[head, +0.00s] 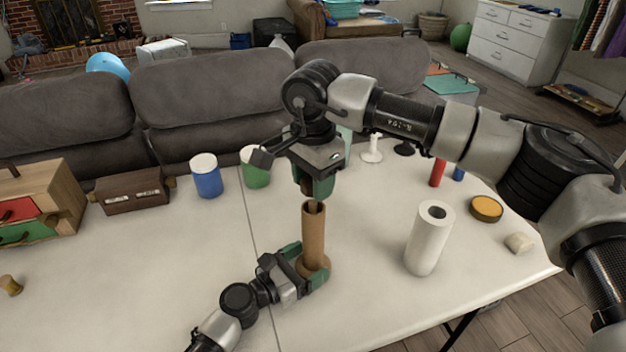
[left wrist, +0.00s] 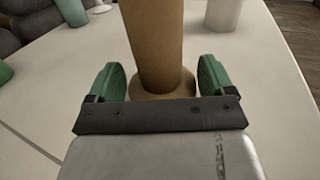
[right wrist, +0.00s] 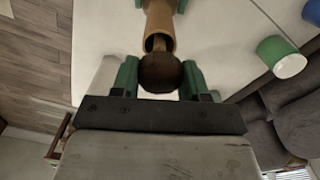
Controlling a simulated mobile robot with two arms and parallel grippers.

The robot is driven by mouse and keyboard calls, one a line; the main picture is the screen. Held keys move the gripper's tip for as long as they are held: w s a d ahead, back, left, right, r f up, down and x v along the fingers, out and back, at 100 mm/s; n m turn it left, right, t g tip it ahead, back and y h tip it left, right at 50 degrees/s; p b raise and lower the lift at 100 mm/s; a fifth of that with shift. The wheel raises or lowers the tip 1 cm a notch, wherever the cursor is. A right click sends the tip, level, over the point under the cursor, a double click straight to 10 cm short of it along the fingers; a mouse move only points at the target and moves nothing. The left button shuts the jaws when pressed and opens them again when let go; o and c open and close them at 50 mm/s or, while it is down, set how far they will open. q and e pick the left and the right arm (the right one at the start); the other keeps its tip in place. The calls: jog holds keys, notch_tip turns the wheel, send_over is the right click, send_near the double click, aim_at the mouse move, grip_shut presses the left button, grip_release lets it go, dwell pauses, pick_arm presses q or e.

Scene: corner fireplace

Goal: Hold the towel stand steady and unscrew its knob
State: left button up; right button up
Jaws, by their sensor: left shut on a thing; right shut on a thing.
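The towel stand, a brown upright tube (head: 313,238) on a wider round base, stands on the table. My left gripper (head: 309,262) is shut on it low down; the left wrist view shows a green finger on each side of the tube (left wrist: 157,40), near the base (left wrist: 163,84). My right gripper (head: 314,184) points down from above, shut on the round dark brown knob (right wrist: 160,73). The knob sits over the dark opening of the tube's top (right wrist: 159,40). In the head view the fingers mostly hide the knob, and I cannot tell whether its thread is still engaged.
A white paper roll (head: 428,240) stands to the right, with a yellow-topped round tin (head: 486,208) and a red cylinder (head: 438,173) beyond. Blue (head: 206,178) and green (head: 255,172) cups stand behind to the left. The table's front left is mostly clear.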

jog(key=shift+r, duration=0.15)
jog(key=shift+r, duration=1.9)
pick_arm(q)
jog(key=o, duration=1.6)
jog(key=shift+c, duration=0.2)
